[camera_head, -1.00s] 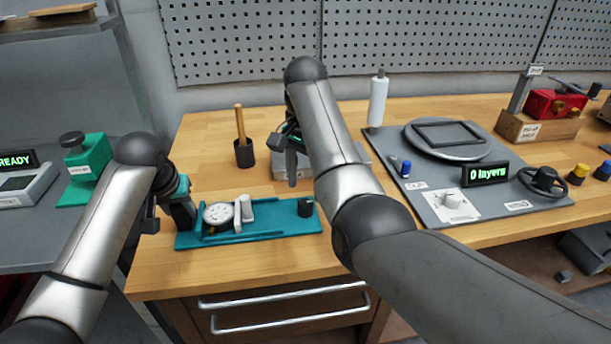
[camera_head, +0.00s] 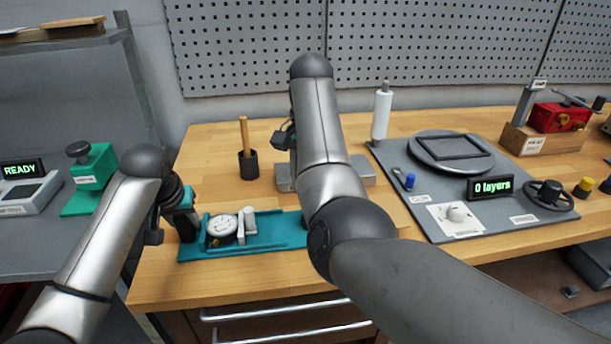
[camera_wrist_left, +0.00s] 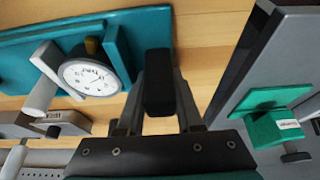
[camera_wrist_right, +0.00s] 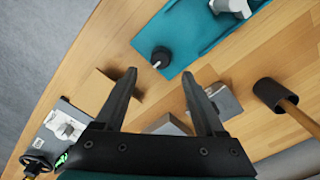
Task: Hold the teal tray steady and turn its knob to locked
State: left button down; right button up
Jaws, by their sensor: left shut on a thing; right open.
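The teal tray (camera_head: 275,238) lies on the wooden bench and carries a white round gauge (camera_head: 222,229). My left gripper (camera_head: 168,230) is at the tray's left end. In the left wrist view its fingers (camera_wrist_left: 160,85) are closed around a black block at the tray's end. The black knob (camera_wrist_right: 161,57) stands on the tray's other end in the right wrist view, with a white mark on it; my right arm hides it in the head view. My right gripper (camera_wrist_right: 159,78) is open and empty, with the knob beyond its fingertips, apart from them.
A black cup with a wooden handle (camera_head: 248,163) stands behind the tray. A grey panel (camera_head: 400,209) with dials and a "0 layers" display is at the right. A green device (camera_head: 92,178) and a READY display (camera_head: 22,169) are at the left.

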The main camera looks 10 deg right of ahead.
pick_arm(q)
jog(key=shift+c, duration=2.4)
grip_release()
jog(key=shift+s+f, duration=0.1)
jog(key=shift+f, duration=0.1)
